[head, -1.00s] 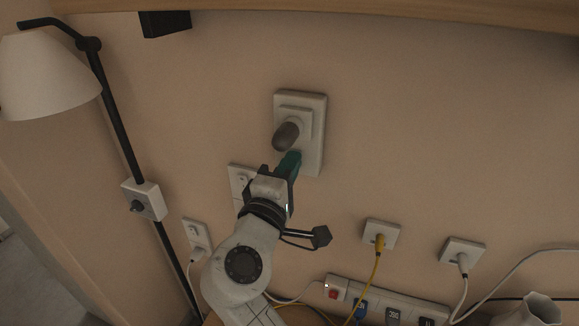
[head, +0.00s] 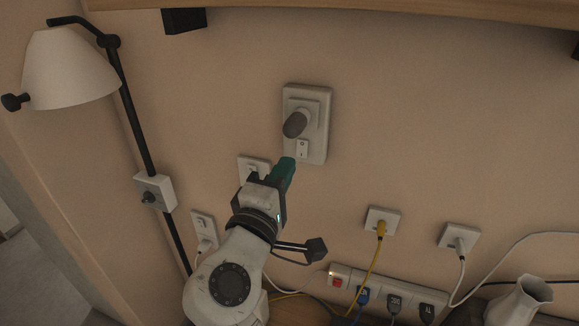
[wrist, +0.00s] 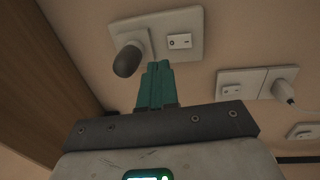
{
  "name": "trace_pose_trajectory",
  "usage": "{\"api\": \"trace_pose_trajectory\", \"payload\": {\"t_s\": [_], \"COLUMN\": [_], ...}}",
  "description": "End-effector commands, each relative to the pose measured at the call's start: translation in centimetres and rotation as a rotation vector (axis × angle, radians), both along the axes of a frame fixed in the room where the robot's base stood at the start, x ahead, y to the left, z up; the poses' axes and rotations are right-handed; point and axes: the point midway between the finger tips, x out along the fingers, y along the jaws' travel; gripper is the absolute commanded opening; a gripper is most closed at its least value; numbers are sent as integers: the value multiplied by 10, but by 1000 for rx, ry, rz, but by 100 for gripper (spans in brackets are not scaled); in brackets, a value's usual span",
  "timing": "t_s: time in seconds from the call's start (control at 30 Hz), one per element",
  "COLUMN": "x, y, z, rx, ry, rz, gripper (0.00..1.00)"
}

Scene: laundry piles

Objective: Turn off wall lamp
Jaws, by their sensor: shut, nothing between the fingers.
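A white wall plate (head: 318,140) carries a grey rounded, bulb-like piece (head: 295,124), which looks unlit, and a small white rocker switch (head: 302,149) below it. The wrist view shows the same rocker (wrist: 180,41) and grey piece (wrist: 128,59). My gripper (head: 287,163) has teal fingers, shut and empty, just below and left of the rocker, seemingly apart from it. At the left, a lamp with a white shade (head: 68,68) hangs on a black arm, with no glow visible. A white box with a dark knob (head: 149,196) sits on its pole.
Sockets with yellow (head: 382,228) and white (head: 460,243) plugs are lower right. A power strip (head: 385,294) and white vase (head: 520,300) lie below. A wooden shelf (head: 400,18) runs above.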

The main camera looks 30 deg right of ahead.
Motion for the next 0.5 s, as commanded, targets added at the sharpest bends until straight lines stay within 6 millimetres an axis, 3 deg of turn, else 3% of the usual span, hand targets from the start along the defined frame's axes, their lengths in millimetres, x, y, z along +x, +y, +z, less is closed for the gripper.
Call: {"api": "trace_pose_trajectory", "payload": {"t_s": [0.3,0.5], "x": [-33,-43], "y": [34,43], "z": [4,7], "rx": [1,-1], "ry": [1,1], "rz": [2,0], "gripper": [0,0]}}
